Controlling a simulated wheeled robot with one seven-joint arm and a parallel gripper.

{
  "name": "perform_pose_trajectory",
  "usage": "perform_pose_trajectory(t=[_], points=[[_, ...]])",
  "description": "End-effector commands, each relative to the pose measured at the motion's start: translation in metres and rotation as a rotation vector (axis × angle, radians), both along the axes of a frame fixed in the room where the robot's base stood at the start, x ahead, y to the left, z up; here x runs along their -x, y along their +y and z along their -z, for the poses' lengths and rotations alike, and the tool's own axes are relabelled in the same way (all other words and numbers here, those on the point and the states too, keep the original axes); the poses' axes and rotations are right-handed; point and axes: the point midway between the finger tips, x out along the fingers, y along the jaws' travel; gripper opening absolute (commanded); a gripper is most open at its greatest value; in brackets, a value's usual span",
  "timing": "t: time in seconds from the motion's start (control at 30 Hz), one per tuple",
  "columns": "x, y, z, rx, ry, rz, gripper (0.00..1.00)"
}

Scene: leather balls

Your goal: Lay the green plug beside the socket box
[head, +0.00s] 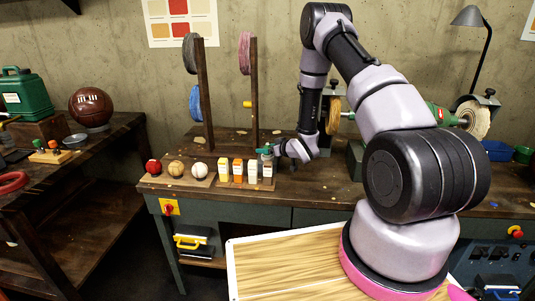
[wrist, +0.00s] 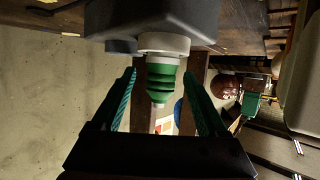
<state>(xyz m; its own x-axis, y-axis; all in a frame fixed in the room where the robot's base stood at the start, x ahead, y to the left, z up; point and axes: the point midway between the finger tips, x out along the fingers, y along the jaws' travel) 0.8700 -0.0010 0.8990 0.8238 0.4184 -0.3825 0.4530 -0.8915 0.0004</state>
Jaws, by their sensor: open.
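The green plug (wrist: 162,80) is a ridged green piece with a grey-green end. It sits in a white collar (wrist: 163,45) on a dark grey box (wrist: 150,18), which looks like the socket box, at the top of the wrist view. My gripper (wrist: 160,90) is open, with one teal finger on each side of the plug and a visible gap at both sides. In the head view my gripper (head: 268,151) is low over the workbench, just above the right end of the row of small bottles. The plug and box are too small to make out clearly there.
Several small bottles (head: 238,170) and three small balls (head: 176,168) stand at the bench's front left. Wooden posts (head: 205,95) with coloured discs rise behind. A buffing machine (head: 355,158) stands to the right. A brown ball (head: 91,107) is on the left bench.

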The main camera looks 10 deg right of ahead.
Motion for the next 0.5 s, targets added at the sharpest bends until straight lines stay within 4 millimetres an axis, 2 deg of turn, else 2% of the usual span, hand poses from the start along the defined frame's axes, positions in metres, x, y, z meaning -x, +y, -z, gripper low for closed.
perform_pose_trajectory(t=[0.03, 0.07, 0.1, 0.23, 0.27, 0.5], points=[[0.0001, 0.0001, -0.0001, 0.0, 0.0, 0.0, 0.76], [0.0001, 0.0001, -0.0001, 0.0, 0.0, 0.0, 0.69], [0.0002, 0.0001, -0.0002, 0.0, 0.0, 0.0, 0.53], [0.0003, 0.0001, -0.0002, 0.0, 0.0, 0.0, 0.04], [0.0003, 0.0002, -0.0003, 0.0, 0.0, -0.001, 0.0], [0.0004, 0.0003, -0.0007, -0.001, -0.001, -0.001, 0.0]])
